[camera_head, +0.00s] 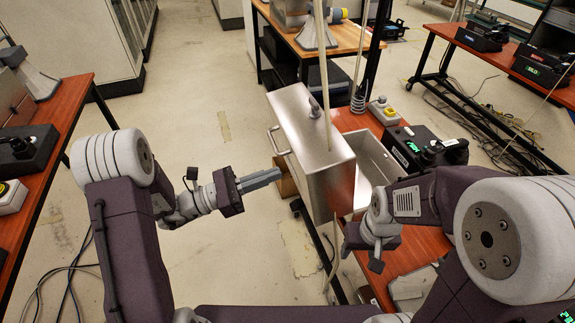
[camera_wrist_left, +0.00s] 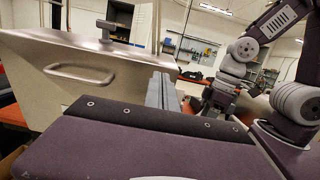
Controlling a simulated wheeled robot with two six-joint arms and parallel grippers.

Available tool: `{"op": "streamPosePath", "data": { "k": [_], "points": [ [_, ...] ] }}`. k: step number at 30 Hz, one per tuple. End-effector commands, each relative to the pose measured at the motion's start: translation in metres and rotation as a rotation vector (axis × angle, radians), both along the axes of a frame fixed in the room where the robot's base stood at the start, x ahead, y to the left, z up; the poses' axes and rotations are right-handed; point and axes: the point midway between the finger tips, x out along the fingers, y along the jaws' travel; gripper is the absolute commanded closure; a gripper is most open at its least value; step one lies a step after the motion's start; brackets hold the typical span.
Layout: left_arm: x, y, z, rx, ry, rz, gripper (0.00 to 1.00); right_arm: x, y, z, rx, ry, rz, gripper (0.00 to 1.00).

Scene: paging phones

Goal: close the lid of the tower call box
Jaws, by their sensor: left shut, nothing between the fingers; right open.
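The tower call box is a brushed metal box (camera_head: 376,160) on the orange table, its inside partly visible. Its lid (camera_head: 308,135) stands open on the box's left side, with a bar handle (camera_head: 279,141) on its left edge and a knob on top. The lid (camera_wrist_left: 60,45) and handle (camera_wrist_left: 82,74) also show in the left wrist view. My left gripper (camera_head: 278,175) is shut and empty, its fingertips just left of the lid, below the handle. My right gripper (camera_head: 372,256) is open in front of the box; its fingers are partly hidden by its wrist.
A black phone unit (camera_head: 420,147) with a green display and a yellow button box (camera_head: 383,111) sit beside the call box. A thin pole rises close to the lid. Other orange tables stand left (camera_head: 48,215) and at the back right.

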Motion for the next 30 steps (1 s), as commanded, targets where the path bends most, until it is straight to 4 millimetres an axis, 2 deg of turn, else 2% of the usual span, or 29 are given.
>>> {"op": "streamPosePath", "data": {
  "k": [3,9,23,26,30],
  "points": [
    [0.006,-0.022,0.006,0.001,0.000,-0.004,1.00,0.000,0.000,0.007,0.000,0.000,0.000,0.46],
    [0.013,-0.041,0.008,0.001,0.000,-0.002,1.00,0.000,0.000,0.011,0.000,0.000,0.000,0.46],
    [0.014,-0.045,0.010,0.005,0.001,0.000,1.00,0.000,0.000,0.013,0.000,0.000,0.000,0.46],
    [0.015,-0.049,0.016,0.022,0.005,-0.002,1.00,0.000,0.000,0.022,0.000,0.000,0.000,0.46],
    [0.019,-0.062,0.033,0.072,0.020,-0.003,1.00,0.000,0.000,0.045,0.000,0.000,0.000,0.46]
  ]
}}
